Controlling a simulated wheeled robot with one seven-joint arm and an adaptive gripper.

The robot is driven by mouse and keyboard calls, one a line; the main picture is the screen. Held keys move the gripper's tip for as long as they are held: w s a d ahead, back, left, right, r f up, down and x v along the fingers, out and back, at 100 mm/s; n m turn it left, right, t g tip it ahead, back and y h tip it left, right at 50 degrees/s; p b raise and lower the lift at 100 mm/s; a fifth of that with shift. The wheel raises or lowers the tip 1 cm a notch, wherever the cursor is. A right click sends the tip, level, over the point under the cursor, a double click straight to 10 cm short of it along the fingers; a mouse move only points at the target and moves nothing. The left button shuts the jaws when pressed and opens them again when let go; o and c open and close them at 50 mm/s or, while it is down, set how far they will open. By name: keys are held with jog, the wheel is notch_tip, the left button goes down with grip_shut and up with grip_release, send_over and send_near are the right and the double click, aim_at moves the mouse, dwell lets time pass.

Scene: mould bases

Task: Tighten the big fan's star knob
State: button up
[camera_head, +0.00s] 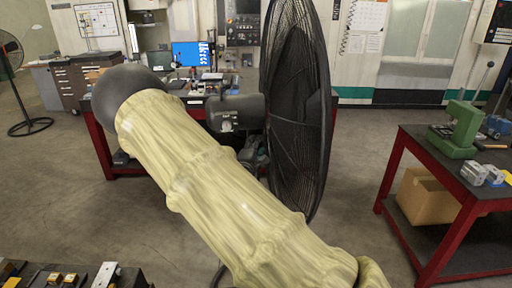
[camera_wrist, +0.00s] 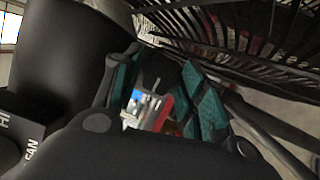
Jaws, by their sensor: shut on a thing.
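The big fan (camera_head: 300,120) stands in the middle of the head view, its black cage turned nearly edge-on. Its dark motor housing (camera_head: 237,113) sticks out to the left. My arm covers much of the stand. My gripper (camera_head: 258,155) is just below the housing, mostly hidden by the arm. In the wrist view my gripper (camera_wrist: 160,80) has green-padded fingers on both sides of a dark piece, apparently the star knob (camera_wrist: 160,67), and is shut on it. The knob's shape is mostly hidden. The housing fills the left, and the cage (camera_wrist: 235,30) crosses the top right.
A red-framed workbench (camera_head: 103,150) stands behind the fan. Another red-framed table (camera_head: 465,190) with a green press (camera_head: 457,130) is at the right, a cardboard box (camera_head: 428,196) under it. A smaller fan (camera_head: 12,55) stands far left. Floor between is clear.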

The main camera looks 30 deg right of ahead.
jog(key=shift+f, duration=0.1)
jog(key=shift+r+m+g+y+b, duration=0.1)
jog(key=shift+m+g+y+b, duration=0.25)
jog(key=shift+m+b, duration=0.9)
jog(key=shift+r+m+g+y+b, duration=0.15)
jog(key=shift+m+y+b, duration=0.3)
jog(key=shift+m+b, duration=0.75)
jog(key=shift+m, duration=0.25)
jog(key=o, duration=1)
jog(key=shift+p, duration=0.35)
